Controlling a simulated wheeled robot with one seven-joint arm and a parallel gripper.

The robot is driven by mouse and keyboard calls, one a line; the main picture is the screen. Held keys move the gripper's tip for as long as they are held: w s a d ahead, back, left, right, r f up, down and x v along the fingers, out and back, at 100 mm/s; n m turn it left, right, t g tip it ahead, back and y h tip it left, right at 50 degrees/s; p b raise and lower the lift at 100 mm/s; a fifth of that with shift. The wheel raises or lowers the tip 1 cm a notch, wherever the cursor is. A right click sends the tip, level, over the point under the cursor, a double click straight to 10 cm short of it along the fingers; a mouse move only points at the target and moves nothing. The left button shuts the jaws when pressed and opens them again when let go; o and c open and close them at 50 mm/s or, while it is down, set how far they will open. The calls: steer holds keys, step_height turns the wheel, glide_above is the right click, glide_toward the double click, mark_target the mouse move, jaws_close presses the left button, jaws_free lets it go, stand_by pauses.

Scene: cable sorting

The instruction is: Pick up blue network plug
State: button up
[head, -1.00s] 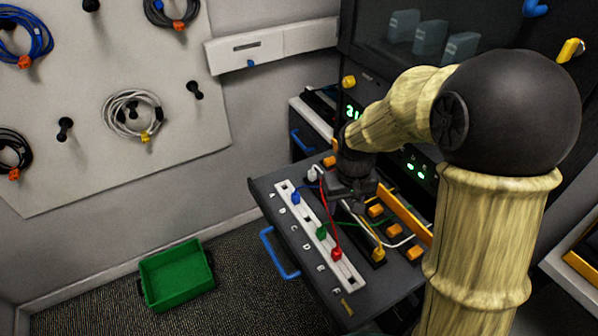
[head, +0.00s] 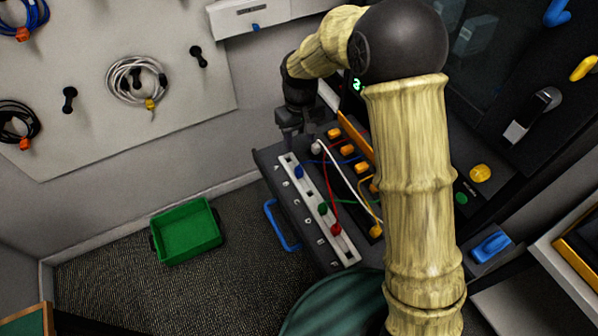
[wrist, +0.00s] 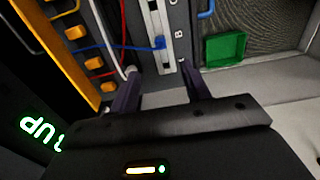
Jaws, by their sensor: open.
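The blue network plug (head: 299,172) sits in the white lettered strip (head: 325,215) near its far end, with a blue cable running to the right. In the wrist view the blue plug (wrist: 159,42) shows beyond the fingertips, roughly between them but apart. My gripper (head: 296,143) is above the far end of the strip. In the wrist view its two dark fingers (wrist: 163,82) are spread with nothing between them. A white plug (head: 316,147) stands beside the strip, close to the left finger in the wrist view.
A green plug (head: 323,208) and a red plug (head: 336,229) sit farther down the strip. Red, white and green cables cross to orange sockets (head: 347,151) on the right. A green bin (head: 187,232) stands on the floor. A blue handle (head: 280,226) fronts the drawer.

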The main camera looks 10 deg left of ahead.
steer(key=p, duration=0.1)
glide_toward(299, 169)
step_height(299, 169, down, 6)
steer(key=shift+d+r, duration=0.1)
steer(key=shift+r, duration=0.15)
steer(key=shift+f, duration=0.1)
steer(key=shift+f+p, duration=1)
steer(key=shift+f, duration=1.5)
jaws_close()
